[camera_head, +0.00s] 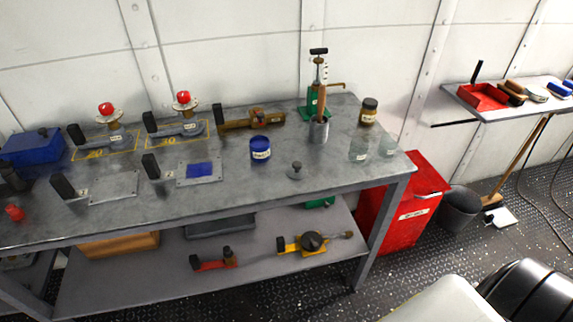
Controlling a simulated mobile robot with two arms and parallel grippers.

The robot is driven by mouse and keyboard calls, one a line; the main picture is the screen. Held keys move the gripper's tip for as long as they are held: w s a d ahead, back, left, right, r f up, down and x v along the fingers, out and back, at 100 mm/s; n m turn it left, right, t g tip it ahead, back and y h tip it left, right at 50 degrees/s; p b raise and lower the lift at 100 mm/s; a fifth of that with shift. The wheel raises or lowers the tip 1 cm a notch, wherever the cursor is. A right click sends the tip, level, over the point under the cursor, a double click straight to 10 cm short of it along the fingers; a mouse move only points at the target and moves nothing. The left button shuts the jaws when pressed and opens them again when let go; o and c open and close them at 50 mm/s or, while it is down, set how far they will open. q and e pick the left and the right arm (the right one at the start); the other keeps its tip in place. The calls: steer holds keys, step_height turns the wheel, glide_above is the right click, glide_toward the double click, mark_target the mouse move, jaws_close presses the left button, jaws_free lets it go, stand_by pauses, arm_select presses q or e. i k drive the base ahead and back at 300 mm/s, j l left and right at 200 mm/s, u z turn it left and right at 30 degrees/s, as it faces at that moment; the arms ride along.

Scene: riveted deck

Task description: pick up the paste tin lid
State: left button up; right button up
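A small grey round lid with a knob on top (295,172) lies on the metal workbench (225,215), near its front edge right of centre. It looks like the paste tin lid. A blue tin with a pale label (260,150) stands just behind and left of it, apart from it. I cannot tell whether the tin is open on top. Neither of my grippers is in view.
Behind the lid stand a metal cup with a brush (318,131) and a green pump (313,100). Clear glass jars (359,150) and a brown jar (369,112) are to the right. Flat plates (113,186) lie left. Bare bench surrounds the lid.

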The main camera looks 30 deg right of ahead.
mark_target(296, 171)
steer(key=l+u, duration=0.15)
steer(key=l, duration=0.4)
steer(key=k+l+u, duration=0.2)
steer(key=l, duration=0.3)
steer(key=l+u, duration=0.15)
steer(key=l, duration=0.4)
steer(key=k+l+u, duration=0.2)
steer(key=l, duration=0.3)
steer(key=i, duration=0.1)
